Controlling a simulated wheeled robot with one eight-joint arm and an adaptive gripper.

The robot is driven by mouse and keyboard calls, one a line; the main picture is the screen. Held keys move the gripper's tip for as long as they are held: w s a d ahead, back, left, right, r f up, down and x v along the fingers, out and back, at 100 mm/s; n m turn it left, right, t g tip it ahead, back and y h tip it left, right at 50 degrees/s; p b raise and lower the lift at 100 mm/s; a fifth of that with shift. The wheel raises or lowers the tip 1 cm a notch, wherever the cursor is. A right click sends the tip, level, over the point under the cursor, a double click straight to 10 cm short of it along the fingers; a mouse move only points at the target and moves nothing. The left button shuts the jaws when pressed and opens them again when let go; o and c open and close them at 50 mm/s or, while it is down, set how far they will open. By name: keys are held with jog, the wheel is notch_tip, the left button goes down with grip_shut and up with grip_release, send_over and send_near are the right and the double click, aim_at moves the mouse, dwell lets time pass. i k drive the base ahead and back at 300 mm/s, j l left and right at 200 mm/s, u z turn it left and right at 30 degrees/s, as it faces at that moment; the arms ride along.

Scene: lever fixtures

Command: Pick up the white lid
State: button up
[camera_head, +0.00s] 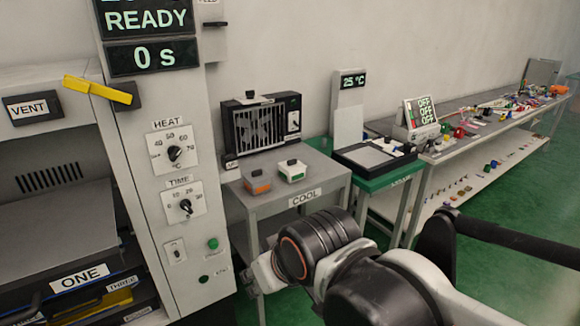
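Two small boxes with black knobs on top stand on the grey table marked COOL (305,196). The right one has a white top (292,168) and a green patch on its side; this top looks like the white lid. The left box (257,183) is orange with a greyish top. My arm reaches in from the bottom right. My gripper (262,276) is at the arm's far end, low in front of the COOL table and apart from both boxes. Its fingers are mostly hidden behind the wrist, so its opening does not show.
A tall heater panel (172,150) with dials and a yellow lever (98,90) stands left. A black fan unit (262,122) stands behind the boxes. A scale-like station (375,157) and a long cluttered bench (485,125) are right. Green floor lies between.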

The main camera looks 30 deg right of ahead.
aim_at(292, 165)
jog(key=z, duration=0.8)
jog(key=i+l+z, duration=0.2)
jog(key=z, duration=0.2)
jog(key=i+l+z, duration=0.25)
jog(key=z, duration=0.2)
